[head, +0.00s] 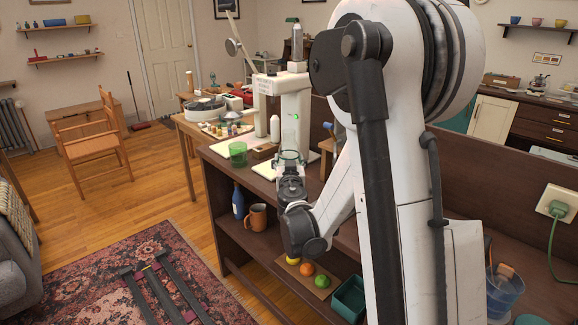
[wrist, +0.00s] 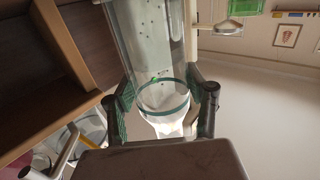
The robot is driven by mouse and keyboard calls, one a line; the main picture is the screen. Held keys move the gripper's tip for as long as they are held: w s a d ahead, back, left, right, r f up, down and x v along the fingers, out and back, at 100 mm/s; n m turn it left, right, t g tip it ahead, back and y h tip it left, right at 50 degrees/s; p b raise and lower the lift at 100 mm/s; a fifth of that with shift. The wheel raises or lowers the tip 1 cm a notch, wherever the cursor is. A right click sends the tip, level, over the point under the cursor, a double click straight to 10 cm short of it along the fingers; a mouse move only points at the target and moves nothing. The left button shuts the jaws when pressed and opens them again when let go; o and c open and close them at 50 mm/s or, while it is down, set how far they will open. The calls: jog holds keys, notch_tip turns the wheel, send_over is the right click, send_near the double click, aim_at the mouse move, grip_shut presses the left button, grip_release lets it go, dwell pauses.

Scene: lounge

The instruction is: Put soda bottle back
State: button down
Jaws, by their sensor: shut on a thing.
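A clear soda bottle (wrist: 150,45) with a teal ring is between my gripper's fingers (wrist: 163,100) in the wrist view. My gripper is shut on it near the ring. In the head view the bottle (head: 290,157) shows as clear plastic just above my gripper (head: 291,178), at the front of the shelf top. The white soda maker (head: 295,118), with a green light, stands right behind it. The bottle overlaps the soda maker in both views, and I cannot tell whether they touch. My wrist hides the lower part of the bottle in the head view.
A green glass (head: 238,154) stands left of the soda maker on the shelf unit's top (head: 222,172).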

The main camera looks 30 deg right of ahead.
jog(key=shift+f, duration=0.55)
jog(key=shift+f, duration=0.1)
jog(key=c, duration=0.8)
grip_release()
